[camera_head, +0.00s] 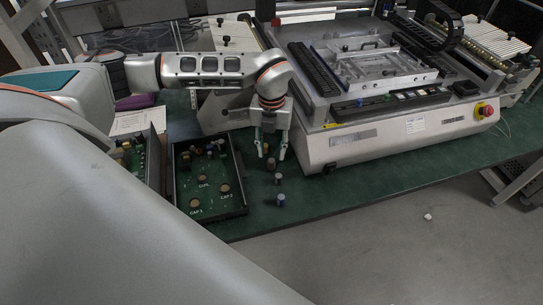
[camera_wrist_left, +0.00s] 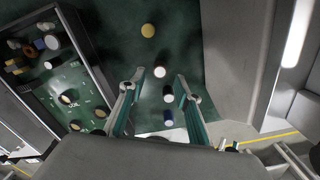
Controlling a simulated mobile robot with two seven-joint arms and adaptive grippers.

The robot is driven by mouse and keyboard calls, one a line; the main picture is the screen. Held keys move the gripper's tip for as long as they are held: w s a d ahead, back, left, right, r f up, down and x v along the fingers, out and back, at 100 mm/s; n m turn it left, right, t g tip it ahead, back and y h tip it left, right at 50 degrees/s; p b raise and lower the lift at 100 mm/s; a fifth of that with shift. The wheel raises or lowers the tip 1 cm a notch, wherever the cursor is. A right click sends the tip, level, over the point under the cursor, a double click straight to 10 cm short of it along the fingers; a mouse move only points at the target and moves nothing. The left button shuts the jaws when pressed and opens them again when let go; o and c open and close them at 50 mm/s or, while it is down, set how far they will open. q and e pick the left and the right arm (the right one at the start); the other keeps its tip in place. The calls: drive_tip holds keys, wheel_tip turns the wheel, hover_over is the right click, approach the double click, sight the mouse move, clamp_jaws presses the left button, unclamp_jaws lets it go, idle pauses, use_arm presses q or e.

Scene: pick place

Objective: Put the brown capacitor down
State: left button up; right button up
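My left gripper (camera_head: 272,156) points down over the green table, right of the open circuit-board box. Its fingers are apart in the left wrist view (camera_wrist_left: 160,76). A brownish capacitor (camera_head: 271,164) stands just below and between the fingertips. In the wrist view a pale-topped capacitor (camera_wrist_left: 160,72) shows in the finger gap, with space on both sides; I take it as the brown one. A dark capacitor (camera_head: 278,179) and a blue-sided capacitor (camera_head: 281,200) stand nearer me. A yellow-topped part (camera_wrist_left: 148,30) lies farther off. My right gripper is out of view.
The dark box (camera_head: 243,207) holds a board with round marked spots and several small components. A second box (camera_head: 163,178) is left of it. A large grey machine (camera_head: 350,150) stands close right of the gripper. Some green table (camera_head: 255,220) near the front edge is clear.

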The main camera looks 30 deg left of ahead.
sight(271, 161)
use_arm(q)
wheel_tip(271, 161, up, 8)
drive_tip(key=shift+r, duration=0.15)
idle(0.6)
